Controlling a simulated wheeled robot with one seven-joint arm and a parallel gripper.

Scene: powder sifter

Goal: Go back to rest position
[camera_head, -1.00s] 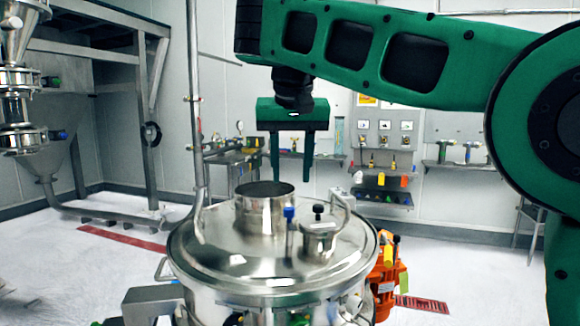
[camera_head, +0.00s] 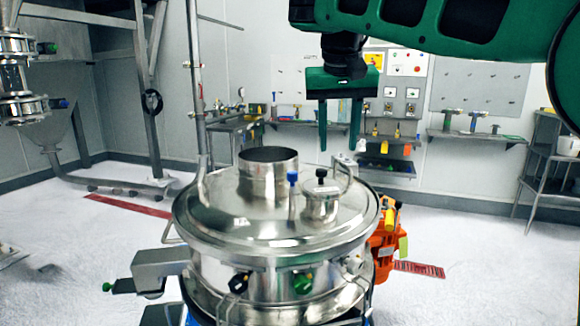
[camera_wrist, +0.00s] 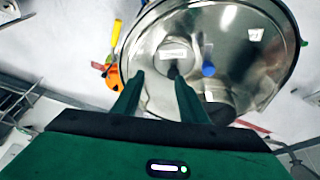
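My gripper (camera_head: 339,148) is green, with its two fingers pointing down and spread apart, and nothing is between them. In the head view it hangs above and behind the right side of the round steel sifter (camera_head: 240,215). In the wrist view the gripper (camera_wrist: 158,82) shows both fingers apart over the sifter lid (camera_wrist: 225,50). The lid carries an open steel neck (camera_head: 268,172), a blue-topped rod (camera_head: 292,195) and a small capped port (camera_head: 320,200). The fingers appear apart from the lid.
An orange motor (camera_head: 385,250) sits at the sifter's right side. A vertical steel pipe (camera_head: 196,100) rises at its left. Wall shelves (camera_head: 475,137) with tools stand at the back, and a metal rack (camera_head: 550,160) at the right. The floor (camera_head: 480,240) on the right is clear.

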